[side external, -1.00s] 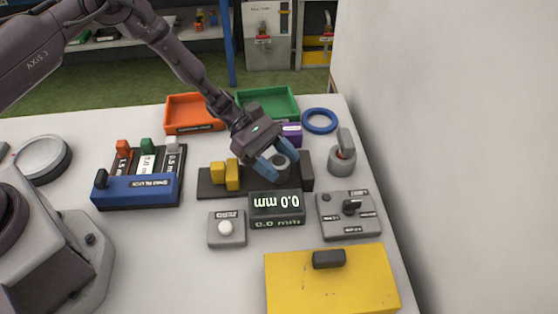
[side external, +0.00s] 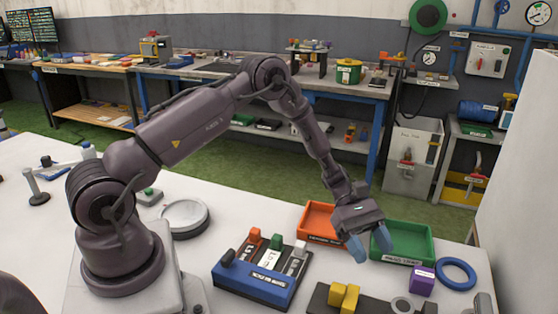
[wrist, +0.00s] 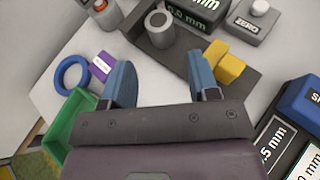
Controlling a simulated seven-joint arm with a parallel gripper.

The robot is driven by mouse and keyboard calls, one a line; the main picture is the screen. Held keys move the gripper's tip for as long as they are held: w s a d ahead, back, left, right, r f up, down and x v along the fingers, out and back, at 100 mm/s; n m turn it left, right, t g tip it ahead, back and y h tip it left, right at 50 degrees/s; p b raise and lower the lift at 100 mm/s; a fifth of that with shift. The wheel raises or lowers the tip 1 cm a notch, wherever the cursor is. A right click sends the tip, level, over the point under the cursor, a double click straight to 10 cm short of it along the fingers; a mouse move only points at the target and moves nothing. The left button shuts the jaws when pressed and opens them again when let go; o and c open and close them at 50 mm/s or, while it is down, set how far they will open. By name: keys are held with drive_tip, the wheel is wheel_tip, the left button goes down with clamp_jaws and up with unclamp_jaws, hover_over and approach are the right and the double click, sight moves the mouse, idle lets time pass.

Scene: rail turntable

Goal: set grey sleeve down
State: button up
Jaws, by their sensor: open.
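The grey sleeve (wrist: 160,28) stands upright on the dark base of the gauge (wrist: 185,62), its round hole facing up, in the wrist view. Its top (side external: 402,305) shows at the bottom edge of the side view, where the rest is cut off. My gripper (side external: 370,243) is open and empty, with its blue fingers apart, raised near the orange and green trays. In the wrist view my gripper (wrist: 161,65) has the sleeve ahead of it, clear of both fingers.
Yellow blocks (side external: 343,297) sit on the gauge base. An orange tray (side external: 318,222) and a green tray (side external: 402,240) are at the back. A purple block (side external: 421,280) and a blue ring (side external: 456,273) lie to the right. A blue rack (side external: 254,285) stands left of the gauge.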

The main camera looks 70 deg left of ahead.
drive_tip(key=s+r+m+y, duration=0.4)
drive_tip(key=s+r+m, duration=0.1)
drive_tip(key=r, duration=0.4)
drive_tip(key=s+r+m+y, duration=0.3)
drive_tip(key=s+r+m, duration=0.1)
drive_tip(key=r, duration=0.5)
drive_tip(key=s+a+r+m+t+y, duration=0.3)
drive_tip(key=s+r+m, duration=0.1)
drive_tip(key=s, duration=0.3)
drive_tip(key=s+a+r+m+t+y, duration=0.2)
drive_tip(key=s+a+r+m+y, duration=0.1)
drive_tip(key=s, duration=0.5)
drive_tip(key=shift+r+m+t, duration=0.4)
drive_tip(key=shift+r+m, duration=0.3)
drive_tip(key=shift+m, duration=0.1)
